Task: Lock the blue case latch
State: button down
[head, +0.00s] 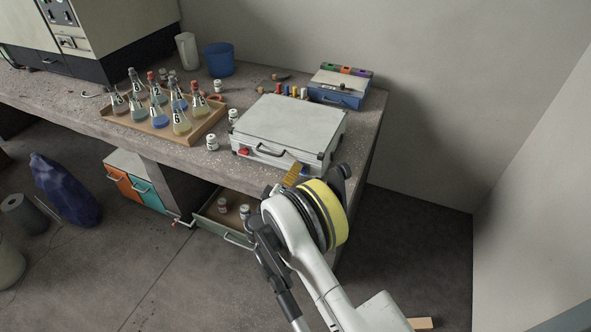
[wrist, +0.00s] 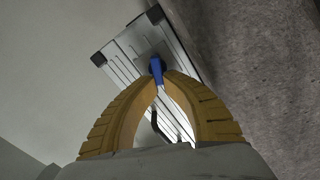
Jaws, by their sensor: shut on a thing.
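The closed silver-white case (head: 290,122) lies flat near the bench's front edge, its front facing me. A red latch (head: 243,152) is at the left of its front, with a dark handle (head: 270,153) beside it. My gripper (head: 294,173) is at the right part of that front. In the wrist view, the yellow fingertips close on the blue latch (wrist: 157,69) at the case's ribbed side (wrist: 129,65). My fingers cover part of the latch, so I cannot tell its exact angle. In the head view it is mostly hidden by my gripper.
A blue box with a grey lid (head: 338,90) stands behind the case. A wooden tray (head: 208,128) of several flasks is to the left, with small jars between. An open drawer (head: 225,225) juts out below the bench. Free floor lies at right.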

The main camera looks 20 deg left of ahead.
dwell(0.5)
jog(key=c, duration=1.5)
grip_release()
jog(key=s, duration=0.7)
jog(key=shift+s+a, duration=0.2)
jog(key=shift+a, duration=0.05)
